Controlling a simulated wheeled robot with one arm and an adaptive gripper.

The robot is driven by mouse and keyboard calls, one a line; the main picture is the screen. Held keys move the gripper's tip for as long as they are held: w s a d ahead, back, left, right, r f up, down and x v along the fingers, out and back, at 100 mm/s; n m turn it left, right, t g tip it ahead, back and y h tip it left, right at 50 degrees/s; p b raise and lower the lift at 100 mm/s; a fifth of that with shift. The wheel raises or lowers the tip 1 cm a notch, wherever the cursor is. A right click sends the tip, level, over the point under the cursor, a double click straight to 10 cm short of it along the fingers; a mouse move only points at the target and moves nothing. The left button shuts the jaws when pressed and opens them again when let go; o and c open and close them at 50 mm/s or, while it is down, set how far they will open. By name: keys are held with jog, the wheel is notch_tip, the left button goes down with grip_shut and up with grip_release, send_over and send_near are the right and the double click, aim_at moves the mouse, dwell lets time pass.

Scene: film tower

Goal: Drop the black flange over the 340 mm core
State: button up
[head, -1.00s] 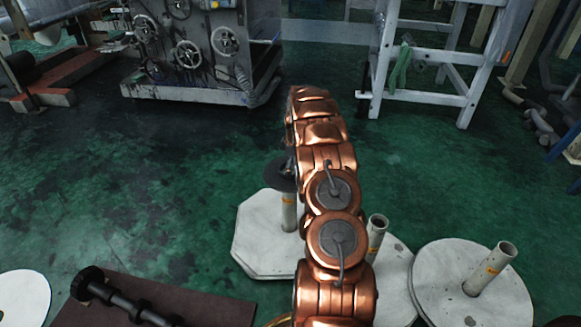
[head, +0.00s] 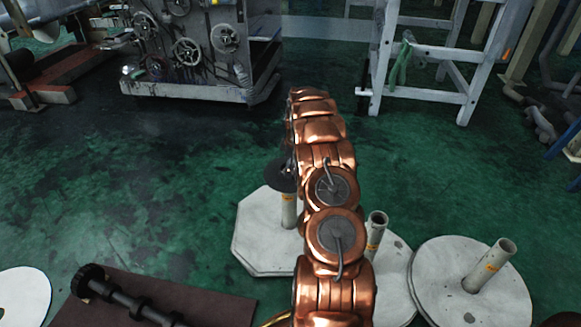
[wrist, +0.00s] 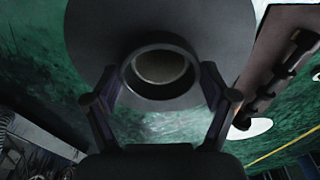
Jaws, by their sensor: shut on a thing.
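The black flange (wrist: 210,40) is a flat dark disc with a raised round hub, and it fills the upper middle of the wrist view. My gripper (wrist: 160,82) is shut on its hub, one finger on each side. A dull grey surface shows through the bore. In the head view the flange (head: 279,174) is at the top of a pale core (head: 289,210) with an orange band, standing on a white octagonal plate (head: 262,246). The core's upper end is hidden, so I cannot tell whether the flange is around it or above it. My arm hides the gripper there.
Two more banded cores, a middle one (head: 376,232) and a right one (head: 489,264), stand on white round discs to the right. A dark shaft (head: 130,301) lies on a brown board (head: 220,309) at front left. The green floor (head: 150,190) at left is open.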

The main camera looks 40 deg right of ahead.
jog(key=shift+f, duration=1.45)
dwell(0.6)
jog(key=o, duration=1.1)
notch_tip(320, 180, up, 12)
jog(key=s, duration=0.1)
jog(key=shift+d, duration=0.35)
jog(key=shift+s, duration=0.1)
